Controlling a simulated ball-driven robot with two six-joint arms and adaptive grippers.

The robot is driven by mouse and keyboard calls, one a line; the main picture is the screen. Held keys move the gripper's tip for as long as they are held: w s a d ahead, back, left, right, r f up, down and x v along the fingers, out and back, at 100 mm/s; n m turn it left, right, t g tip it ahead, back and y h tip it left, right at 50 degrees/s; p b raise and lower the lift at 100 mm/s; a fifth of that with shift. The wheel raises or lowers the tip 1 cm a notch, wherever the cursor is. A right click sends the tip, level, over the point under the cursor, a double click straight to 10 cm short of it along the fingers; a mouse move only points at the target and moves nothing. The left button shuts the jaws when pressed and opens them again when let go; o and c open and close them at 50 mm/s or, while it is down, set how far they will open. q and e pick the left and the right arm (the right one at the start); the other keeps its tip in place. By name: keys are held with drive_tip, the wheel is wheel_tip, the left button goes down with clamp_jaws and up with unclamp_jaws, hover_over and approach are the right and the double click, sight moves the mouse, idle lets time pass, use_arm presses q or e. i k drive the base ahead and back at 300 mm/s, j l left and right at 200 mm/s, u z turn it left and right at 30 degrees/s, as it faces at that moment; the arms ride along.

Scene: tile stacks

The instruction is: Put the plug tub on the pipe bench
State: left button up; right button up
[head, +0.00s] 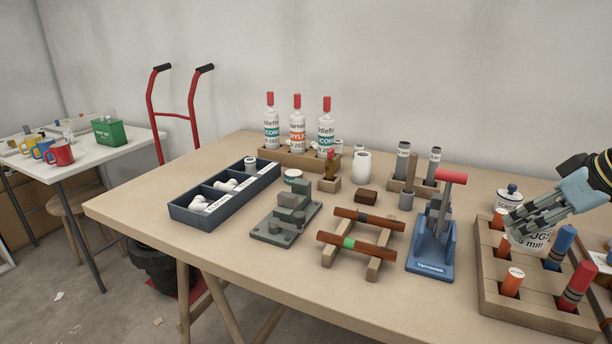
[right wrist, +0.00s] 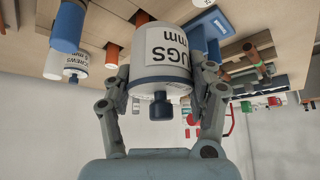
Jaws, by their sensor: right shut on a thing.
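The plug tub (head: 528,241) is a white tub whose label reads "UGS" and "mm". In the head view my right gripper partly covers it; in the right wrist view the tub (right wrist: 165,52) shows with its dark blue lid and knob. My right gripper (head: 530,222) is shut on it, with one finger on each side in the right wrist view (right wrist: 160,90). The large wooden bench (head: 250,285), which carries pipe pieces and fittings, appears to be the pipe bench. The tub is by the wooden peg rack at the right; any gap beneath it is hidden. My left gripper is out of view.
The wooden peg rack (head: 540,318) holds coloured tubes. A screws tub (head: 508,197) stands behind it. A blue clamp tool (head: 433,245), pipe cradle (head: 378,265), grey fixture (head: 283,228) and fittings tray (head: 185,214) occupy the bench. Its front left is bare. A white table (head: 85,165) stands far left.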

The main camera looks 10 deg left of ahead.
sight(201, 176)
drive_tip(key=k+u, duration=0.1)
drive_tip(key=u, duration=0.75)
drive_tip(key=k+j+u, duration=0.1)
drive_tip(key=u, duration=0.35)
drive_tip(key=i+u, duration=0.1)
drive_tip(key=u, duration=0.4)
drive_tip(key=i+u, duration=0.15)
drive_tip(key=u, duration=0.35)
drive_tip(key=i+l+u, duration=0.1)
drive_tip(key=u, duration=0.35)
drive_tip(key=i+l, duration=1.35)
drive_tip(key=i, duration=0.25)
drive_tip(key=i+z, duration=0.15)
drive_tip(key=z, duration=0.3)
drive_tip(key=i+z, duration=0.1)
drive_tip(key=z, duration=0.4)
drive_tip(key=i+j+z, duration=0.1)
drive_tip(key=z, duration=0.35)
drive_tip(key=j+z, duration=0.1)
drive_tip(key=z, duration=0.7)
